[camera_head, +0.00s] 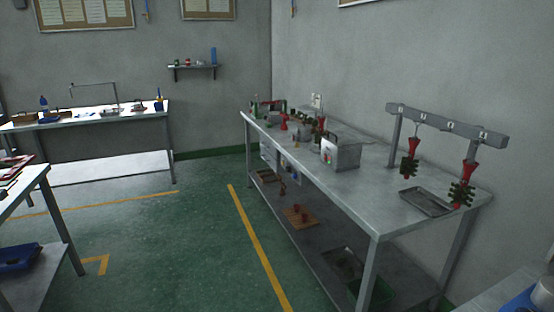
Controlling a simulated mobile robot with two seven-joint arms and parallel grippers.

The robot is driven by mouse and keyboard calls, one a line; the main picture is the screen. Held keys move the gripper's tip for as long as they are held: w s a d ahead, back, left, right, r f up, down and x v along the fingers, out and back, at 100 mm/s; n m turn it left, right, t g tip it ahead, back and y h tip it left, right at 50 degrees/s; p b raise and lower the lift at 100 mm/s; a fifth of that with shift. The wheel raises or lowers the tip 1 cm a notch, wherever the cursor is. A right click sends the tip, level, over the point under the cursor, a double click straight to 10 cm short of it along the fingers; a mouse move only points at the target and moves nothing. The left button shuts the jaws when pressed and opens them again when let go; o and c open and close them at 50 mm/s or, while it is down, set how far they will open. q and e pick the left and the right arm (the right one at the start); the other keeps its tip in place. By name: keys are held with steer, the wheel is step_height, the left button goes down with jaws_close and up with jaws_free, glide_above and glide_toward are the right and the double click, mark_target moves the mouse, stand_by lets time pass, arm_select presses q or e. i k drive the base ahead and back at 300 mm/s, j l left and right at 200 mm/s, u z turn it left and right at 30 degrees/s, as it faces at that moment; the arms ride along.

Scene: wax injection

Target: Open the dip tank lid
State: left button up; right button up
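Neither of my grippers shows in the head view.
A grey rack (447,126) holds red and dark green clusters above a metal tray (426,201) on the bench's near end. Small tools crowd its far end. Another table (85,121) stands at the back left. Green floor (170,240) is free between the tables.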

mark_target(342, 136)
steer(key=i+z, duration=0.15)
steer(key=i, duration=0.25)
steer(key=i+j+z, duration=0.15)
steer(key=i, duration=0.3)
steer(key=i+j+z, duration=0.15)
steer(key=i, duration=0.25)
steer(key=i+j+z, duration=0.25)
steer(key=i+z, duration=0.2)
steer(key=i+j+z, duration=0.85)
steer(key=k+j, duration=0.05)
steer(key=k, duration=0.05)
